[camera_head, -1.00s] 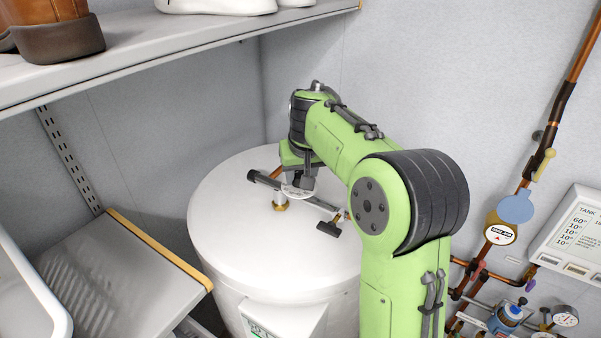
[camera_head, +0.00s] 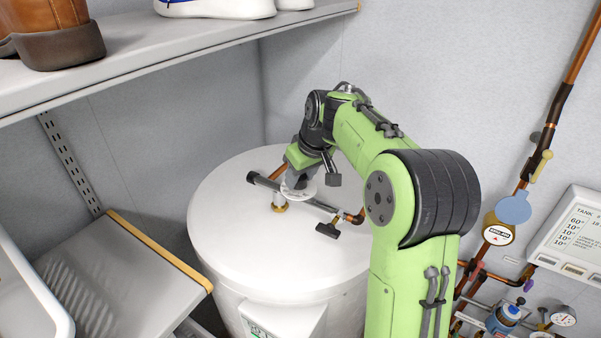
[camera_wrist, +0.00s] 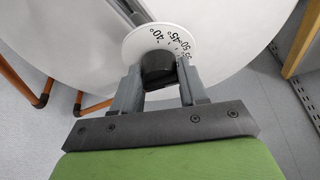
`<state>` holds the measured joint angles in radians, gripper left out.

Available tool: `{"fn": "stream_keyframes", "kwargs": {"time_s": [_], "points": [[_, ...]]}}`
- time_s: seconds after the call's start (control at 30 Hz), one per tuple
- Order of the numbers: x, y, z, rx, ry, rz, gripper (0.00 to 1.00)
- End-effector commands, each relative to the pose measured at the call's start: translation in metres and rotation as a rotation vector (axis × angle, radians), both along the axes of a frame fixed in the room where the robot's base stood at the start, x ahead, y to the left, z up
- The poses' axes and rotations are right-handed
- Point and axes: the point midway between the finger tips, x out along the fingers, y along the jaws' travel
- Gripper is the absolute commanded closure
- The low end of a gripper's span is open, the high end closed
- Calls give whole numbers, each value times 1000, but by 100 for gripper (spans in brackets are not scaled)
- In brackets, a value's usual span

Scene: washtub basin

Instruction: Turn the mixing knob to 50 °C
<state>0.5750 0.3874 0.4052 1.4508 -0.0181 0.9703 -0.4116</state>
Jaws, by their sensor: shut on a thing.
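The mixing knob is a dark round knob (camera_wrist: 157,67) on a white dial disc (camera_wrist: 138,44) in the wrist view. The disc carries the marks 40°, 45° and 50°, with a further mark partly hidden at the right. My gripper (camera_wrist: 157,82) is shut on the dark knob, one finger on each side. No pointer on the knob is clear to me. In the head view, my gripper (camera_head: 293,180) reaches down over the white disc (camera_head: 303,192), tilted to the left. The knob itself is hidden there by the gripper.
The disc is on a grey pipe (camera_head: 326,208) above the white tank lid (camera_head: 235,230). A shelf with shoes (camera_head: 200,40) hangs above left. Copper pipes and gauges (camera_head: 500,228) line the right wall.

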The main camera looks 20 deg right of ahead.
Motion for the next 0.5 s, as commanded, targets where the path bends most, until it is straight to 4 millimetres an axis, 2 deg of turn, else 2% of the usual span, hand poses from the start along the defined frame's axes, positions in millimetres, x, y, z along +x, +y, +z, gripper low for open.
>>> {"fn": "stream_keyframes", "kwargs": {"time_s": [0.2,0.5], "points": [[0,0,1,1,2,87,88],[0,0,0,1,2,124,88]]}}
